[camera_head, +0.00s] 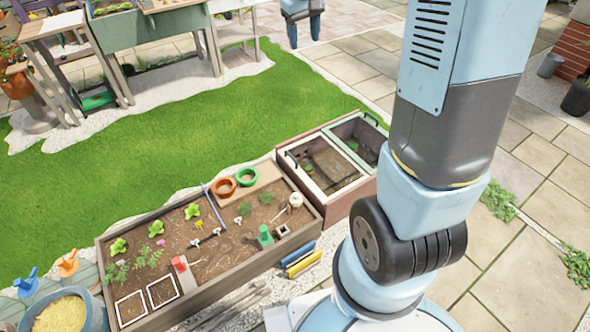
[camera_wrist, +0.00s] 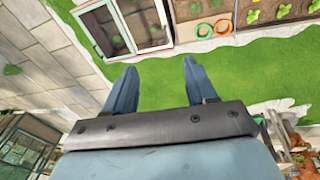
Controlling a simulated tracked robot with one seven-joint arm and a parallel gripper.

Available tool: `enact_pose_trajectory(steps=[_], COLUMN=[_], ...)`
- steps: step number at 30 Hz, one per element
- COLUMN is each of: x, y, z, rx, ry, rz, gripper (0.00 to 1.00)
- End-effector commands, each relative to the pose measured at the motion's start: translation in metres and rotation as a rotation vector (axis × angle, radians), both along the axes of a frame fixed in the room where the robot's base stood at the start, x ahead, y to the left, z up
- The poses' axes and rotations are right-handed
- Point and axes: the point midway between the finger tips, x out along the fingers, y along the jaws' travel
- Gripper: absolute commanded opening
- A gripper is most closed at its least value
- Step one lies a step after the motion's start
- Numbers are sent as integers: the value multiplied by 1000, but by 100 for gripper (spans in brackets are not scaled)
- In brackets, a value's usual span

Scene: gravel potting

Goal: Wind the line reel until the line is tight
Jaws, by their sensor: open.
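The raised planting bed (camera_head: 228,293) runs across the lower middle of the head view. A green piece (camera_head: 265,236) stands upright on its soil near the front edge. A red-topped piece (camera_head: 181,264) stands further left. They are too small for me to tell which is the line reel, and I cannot make out a line between them. My gripper (camera_head: 304,42) is at the top of the head view, far from the bed. In the wrist view my gripper (camera_wrist: 160,65) is open and empty, with grass behind its fingers.
A cold frame (camera_head: 335,205) with glass lids adjoins the bed's right end. Two rings, orange (camera_head: 223,187) and green (camera_head: 246,177), lie on a board. Seedlings and small tools share the soil. A bucket (camera_head: 92,312) stands at lower left. The lawn (camera_head: 200,140) is clear.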

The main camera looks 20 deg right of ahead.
Motion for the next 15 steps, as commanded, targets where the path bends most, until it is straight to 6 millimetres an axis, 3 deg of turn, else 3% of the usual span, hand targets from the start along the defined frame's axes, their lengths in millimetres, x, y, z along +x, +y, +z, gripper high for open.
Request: enact_pose_trajectory(steps=[6,15], x=[55,115], y=[3,9], z=[-58,-151], rx=[-22,-43], ry=[75,171], rz=[40,99], gripper=[56,56])
